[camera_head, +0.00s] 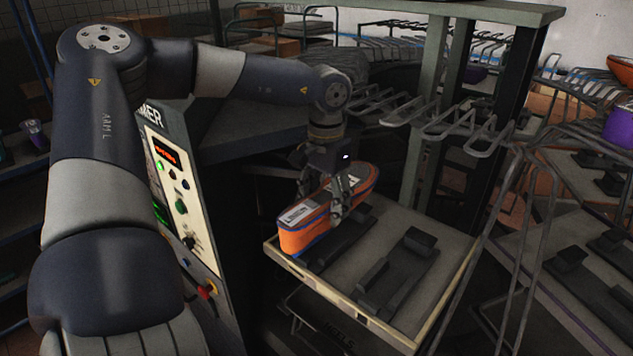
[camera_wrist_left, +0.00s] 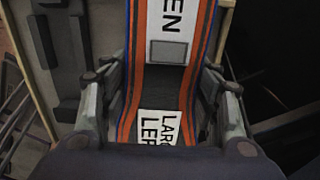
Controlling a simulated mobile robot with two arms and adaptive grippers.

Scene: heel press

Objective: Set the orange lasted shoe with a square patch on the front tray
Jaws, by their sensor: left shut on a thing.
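The orange lasted shoe (camera_head: 304,240) has blue edging and white printed labels on its upturned face. In the left wrist view, a small grey square patch (camera_wrist_left: 168,52) shows on it beside a label. My left gripper (camera_head: 338,208) is shut on the middle of the shoe, one finger on each side. The shoe is level at the left side of the front tray (camera_head: 345,307), along the left dark fixture (camera_head: 345,250). I cannot tell whether its underside touches the tray. My right gripper is out of view.
A second dark fixture (camera_head: 400,268) on the tray is empty. A control panel (camera_head: 180,205) stands close on the left. A metal rack with prongs (camera_head: 440,125) is behind. Another tray (camera_head: 570,275) with fixtures and a purple item (camera_head: 620,127) are at the right.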

